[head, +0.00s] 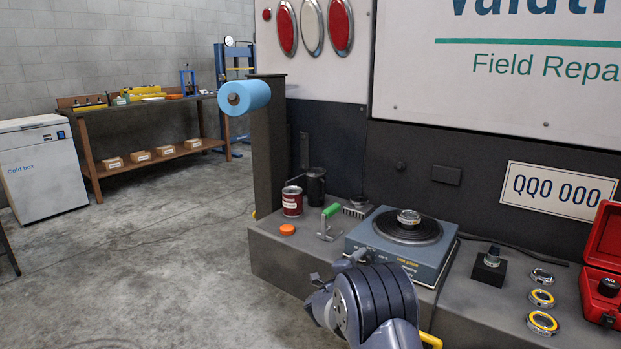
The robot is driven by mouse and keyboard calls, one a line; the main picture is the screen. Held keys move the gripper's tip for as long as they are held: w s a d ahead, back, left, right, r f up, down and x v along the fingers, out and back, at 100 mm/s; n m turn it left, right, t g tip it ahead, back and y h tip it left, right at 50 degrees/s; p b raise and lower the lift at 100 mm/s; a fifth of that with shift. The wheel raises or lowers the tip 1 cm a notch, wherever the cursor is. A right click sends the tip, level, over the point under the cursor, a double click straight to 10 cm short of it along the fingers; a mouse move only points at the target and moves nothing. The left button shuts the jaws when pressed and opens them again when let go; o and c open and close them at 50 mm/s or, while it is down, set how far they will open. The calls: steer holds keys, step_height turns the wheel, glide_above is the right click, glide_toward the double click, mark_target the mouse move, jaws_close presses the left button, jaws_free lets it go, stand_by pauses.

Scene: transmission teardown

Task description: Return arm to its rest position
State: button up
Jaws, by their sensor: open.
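My arm's grey, ribbed links show at the bottom centre of the head view, in front of the grey bench-like ledge (281,262). They cover part of the ledge's front edge and the lower front of the blue-grey hot plate box (412,254). I cannot make out my gripper's jaws or fingertips in this view. No held object can be seen.
On the ledge stand a red can (291,202), an orange cap (287,229), a green-handled tool (329,222), a small black block (488,269), several rings (541,298) and an open red case (601,288). A blue roll (249,97) juts left. Floor (150,270) at left is clear.

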steer(key=m+b, duration=0.3)
steer(key=m, duration=0.3)
steer(key=shift+f, duration=0.15)
steer(key=m+b, duration=0.2)
steer(key=m, duration=0.3)
steer(key=shift+b, duration=0.3)
steer(key=shift+r, duration=0.25)
